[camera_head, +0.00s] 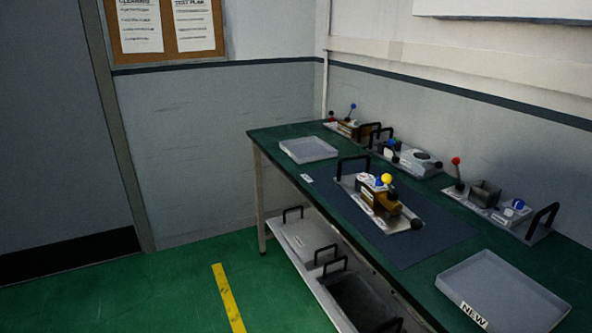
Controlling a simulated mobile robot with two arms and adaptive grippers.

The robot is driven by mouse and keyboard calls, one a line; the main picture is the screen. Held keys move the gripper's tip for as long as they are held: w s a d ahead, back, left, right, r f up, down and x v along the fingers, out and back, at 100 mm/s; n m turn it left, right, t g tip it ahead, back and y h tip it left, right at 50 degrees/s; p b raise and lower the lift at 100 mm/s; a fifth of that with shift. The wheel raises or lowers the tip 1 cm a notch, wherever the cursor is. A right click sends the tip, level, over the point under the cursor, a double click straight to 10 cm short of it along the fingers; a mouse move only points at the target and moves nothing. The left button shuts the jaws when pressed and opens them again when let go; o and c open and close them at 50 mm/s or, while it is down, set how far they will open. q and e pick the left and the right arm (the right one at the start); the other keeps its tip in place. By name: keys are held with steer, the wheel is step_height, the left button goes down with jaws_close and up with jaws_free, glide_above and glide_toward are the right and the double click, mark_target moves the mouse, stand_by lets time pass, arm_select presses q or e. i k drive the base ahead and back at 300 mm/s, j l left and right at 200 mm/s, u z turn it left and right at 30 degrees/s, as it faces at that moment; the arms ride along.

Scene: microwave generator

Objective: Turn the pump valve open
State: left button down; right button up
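A pump assembly (380,203) with a brass-coloured body sits on a metal plate on a dark mat (432,232) on the green-topped workbench. It has a yellow knob (386,179), a small blue part beside it, a black knob (416,224) at its front right, and a black handle at the plate's far left end. Which of these is the pump valve, and whether it is open, I cannot tell at this size. Neither of my grippers is in view.
The bench (290,135) runs along the right wall. Several other handled units line the wall side. A lower shelf holds more handled plates.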

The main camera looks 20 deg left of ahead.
mark_target(377, 183)
steer(key=j+u, duration=0.2)
steer(key=i+j+u, duration=0.1)
steer(key=i+u, duration=0.3)
steer(key=i, duration=0.2)
steer(key=i+u, duration=0.45)
steer(key=i, duration=0.2)
